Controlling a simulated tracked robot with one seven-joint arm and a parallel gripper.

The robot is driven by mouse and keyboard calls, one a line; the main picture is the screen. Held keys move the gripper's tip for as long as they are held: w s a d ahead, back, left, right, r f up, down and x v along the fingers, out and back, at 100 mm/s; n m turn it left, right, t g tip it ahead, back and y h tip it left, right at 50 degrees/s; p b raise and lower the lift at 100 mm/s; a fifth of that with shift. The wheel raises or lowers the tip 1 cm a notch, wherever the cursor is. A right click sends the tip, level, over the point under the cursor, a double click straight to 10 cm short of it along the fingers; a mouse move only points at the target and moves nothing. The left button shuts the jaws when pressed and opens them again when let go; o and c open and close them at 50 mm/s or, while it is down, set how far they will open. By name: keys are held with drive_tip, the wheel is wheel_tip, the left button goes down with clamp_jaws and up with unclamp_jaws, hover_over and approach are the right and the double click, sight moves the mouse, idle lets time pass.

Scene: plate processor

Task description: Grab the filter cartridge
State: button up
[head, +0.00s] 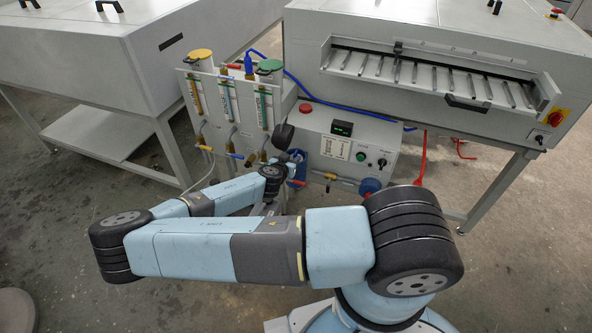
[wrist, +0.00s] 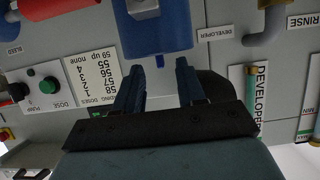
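A blue cylindrical body with a grey metal fitting, which looks like the filter cartridge (wrist: 160,32), hangs at the top middle of the wrist view. It also shows as a small blue shape in the head view (head: 300,172), partly hidden by my arm. My gripper (wrist: 157,76) is open, with its two dark fingers spread and nothing between them. The fingertips point at the cartridge's near end and stop just short of it, so it seems not to be between them. In the head view my wrist hides most of the gripper.
A grey panel with labelled flow tubes (head: 228,102) stands behind my wrist. To its right is a control box (head: 345,140) with buttons and a display. A blue hose (head: 340,104) runs behind. A large grey machine (head: 440,50) stands at back right.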

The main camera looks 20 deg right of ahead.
drive_tip(key=shift+x, duration=1.65)
drive_tip(key=shift+r, duration=0.1)
drive_tip(key=shift+c, duration=0.4)
clamp_jaws()
